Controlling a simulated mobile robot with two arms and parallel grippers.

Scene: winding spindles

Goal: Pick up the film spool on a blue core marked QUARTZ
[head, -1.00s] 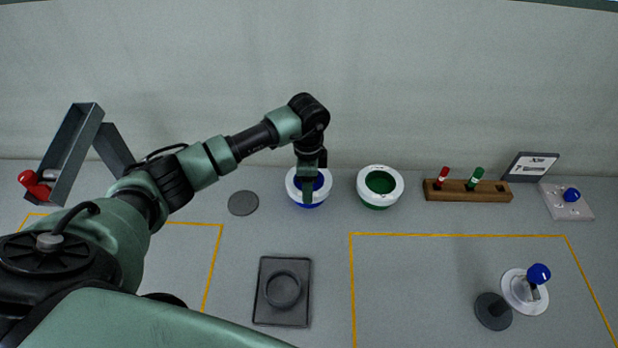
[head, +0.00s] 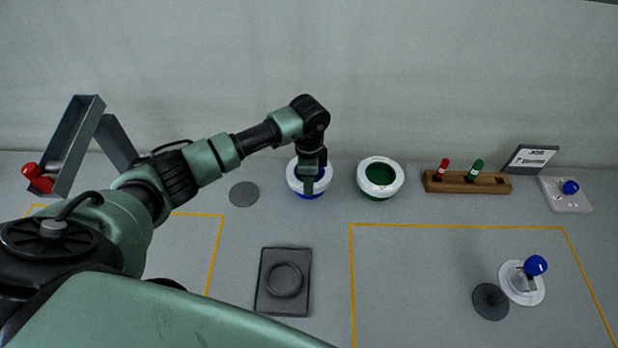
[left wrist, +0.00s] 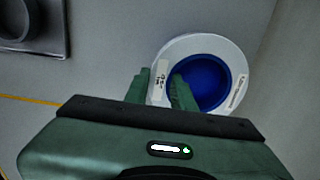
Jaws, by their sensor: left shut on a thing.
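The film spool on a blue core (head: 294,183) is a white ring with a blue centre, at the back of the table left of the green-core spool (head: 380,194). It also shows in the left wrist view (left wrist: 192,46), with small dark print on its white face that I cannot read. My left gripper (head: 308,188) points down at it and is shut on its white ring, one finger inside the blue hollow and one outside. In the wrist view the fingers (left wrist: 162,90) straddle the ring wall. I cannot see a gap under the spool. My right gripper is out of view.
A dark square stand (head: 284,309) lies in front and a grey disc (head: 244,194) to the left. A wooden rack (head: 467,186) with red and green pegs, a job card (head: 530,160) and a blue-knobbed plate (head: 567,202) stand at the right. Yellow lines mark mostly clear table.

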